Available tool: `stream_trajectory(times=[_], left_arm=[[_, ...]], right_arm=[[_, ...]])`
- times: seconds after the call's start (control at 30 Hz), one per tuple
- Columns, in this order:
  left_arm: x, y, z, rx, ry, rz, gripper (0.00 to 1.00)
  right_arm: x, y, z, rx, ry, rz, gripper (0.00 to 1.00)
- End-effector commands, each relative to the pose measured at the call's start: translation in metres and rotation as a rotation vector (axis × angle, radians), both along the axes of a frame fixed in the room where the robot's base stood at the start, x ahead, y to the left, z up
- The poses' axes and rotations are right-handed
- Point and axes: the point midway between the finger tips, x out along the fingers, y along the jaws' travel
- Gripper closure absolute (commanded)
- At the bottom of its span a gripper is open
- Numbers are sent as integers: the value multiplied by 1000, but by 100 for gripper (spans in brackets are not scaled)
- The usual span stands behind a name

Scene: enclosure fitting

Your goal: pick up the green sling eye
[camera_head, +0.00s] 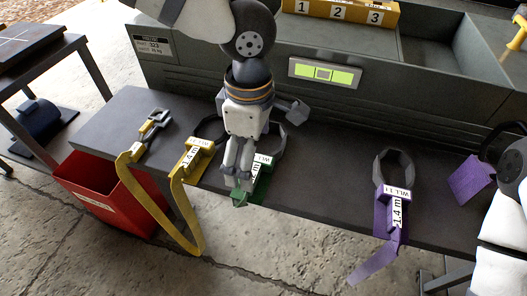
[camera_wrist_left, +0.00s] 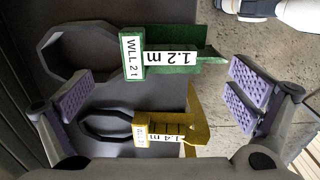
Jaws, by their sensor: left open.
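The green sling (camera_head: 261,184) lies on the dark bench, with its grey eye (camera_head: 281,143) toward the cabinet. In the left wrist view the green sling (camera_wrist_left: 175,60) has labels "WLL 2 t" and "1.2 m", and its open eye (camera_wrist_left: 43,50) is at upper left. My left gripper (camera_head: 258,150) is over the green sling in the head view and hides part of it. In the left wrist view my left gripper (camera_wrist_left: 160,97) has its padded fingers wide apart with nothing between the pads. My right gripper is not in view; only part of the right arm shows.
A yellow sling (camera_head: 193,160) lies close left of the green one, its strap hanging over the edge. A purple sling (camera_head: 393,200) lies to the right. A red bin (camera_head: 95,185) stands at left. The cabinet wall (camera_head: 190,85) rises behind. Bench between green and purple is clear.

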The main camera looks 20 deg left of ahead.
Motion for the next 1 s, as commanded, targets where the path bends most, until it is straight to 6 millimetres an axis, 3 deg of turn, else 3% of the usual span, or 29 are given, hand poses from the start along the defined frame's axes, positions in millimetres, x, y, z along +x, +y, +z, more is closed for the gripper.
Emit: stream_trajectory(times=[0.2,0.47,0.57,0.8,1.0], left_arm=[[1,-1,-43,3,4,-2,0],[2,-2,-49,1,-3,-1,0],[2,-2,-48,1,-3,-1,16],[2,-1,-48,1,-2,-1,68],[2,-1,-49,2,-2,-1,69]], right_arm=[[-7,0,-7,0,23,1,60],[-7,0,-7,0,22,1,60],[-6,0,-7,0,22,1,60],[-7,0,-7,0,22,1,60],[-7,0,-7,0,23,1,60]])
